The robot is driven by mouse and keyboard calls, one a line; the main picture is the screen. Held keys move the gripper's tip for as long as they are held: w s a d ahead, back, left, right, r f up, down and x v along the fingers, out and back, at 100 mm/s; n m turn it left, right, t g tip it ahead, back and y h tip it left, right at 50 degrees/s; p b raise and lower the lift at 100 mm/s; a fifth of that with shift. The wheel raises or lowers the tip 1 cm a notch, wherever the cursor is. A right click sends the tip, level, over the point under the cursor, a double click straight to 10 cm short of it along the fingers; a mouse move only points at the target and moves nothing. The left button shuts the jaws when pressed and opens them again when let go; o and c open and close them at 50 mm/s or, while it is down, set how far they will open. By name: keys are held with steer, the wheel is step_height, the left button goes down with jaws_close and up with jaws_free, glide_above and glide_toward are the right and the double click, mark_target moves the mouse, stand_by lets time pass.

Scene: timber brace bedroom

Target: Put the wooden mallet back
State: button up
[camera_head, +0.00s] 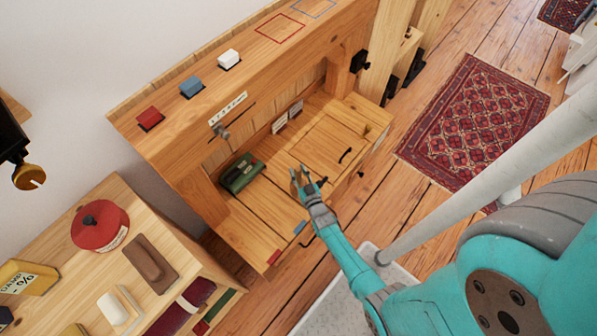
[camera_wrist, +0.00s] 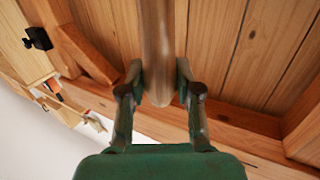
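My gripper (camera_head: 303,182) is over the right part of the wooden bench top in the head view. In the wrist view, its two fingers (camera_wrist: 158,85) stand either side of a smooth brown wooden bar (camera_wrist: 157,45) with a rounded near end. The bar looks like a mallet handle, but no mallet head shows. Each finger is very close to the bar; I cannot tell whether they touch it. In the head view I cannot make out a mallet at the gripper.
The bench (camera_head: 250,225) carries a green box-like tool (camera_head: 241,174) left of my gripper. Red, blue and white blocks sit on the upper ledge (camera_head: 260,65), beside red and blue outlines. A shelf with a red pot (camera_head: 100,232) stands lower left. A patterned rug (camera_head: 470,120) lies on the floor.

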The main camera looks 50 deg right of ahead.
steer(key=o, duration=0.3)
steer(key=shift+r, duration=0.1)
steer(key=s+a+r+n+y, duration=0.1)
steer(key=s+a+r, duration=0.2)
steer(key=s+a, duration=0.45)
steer(key=s+a+r+y, duration=0.1)
steer(key=s+a+r, duration=0.3)
steer(key=s, duration=0.6)
steer(key=s+a+r+n+y, duration=0.1)
steer(key=s+a+r, duration=0.2)
steer(key=r, duration=0.6)
steer(key=s+a+r+n+y, duration=0.1)
steer(key=s+a+r+y, duration=0.1)
steer(key=s+r, duration=0.4)
steer(key=s+a+r+n+g+y, duration=0.1)
steer(key=s+a+r, duration=0.4)
steer(key=r, duration=0.7)
steer(key=shift+s+r+n+y, duration=0.3)
steer(key=shift+n+y, duration=0.2)
steer(key=shift+y, duration=0.2)
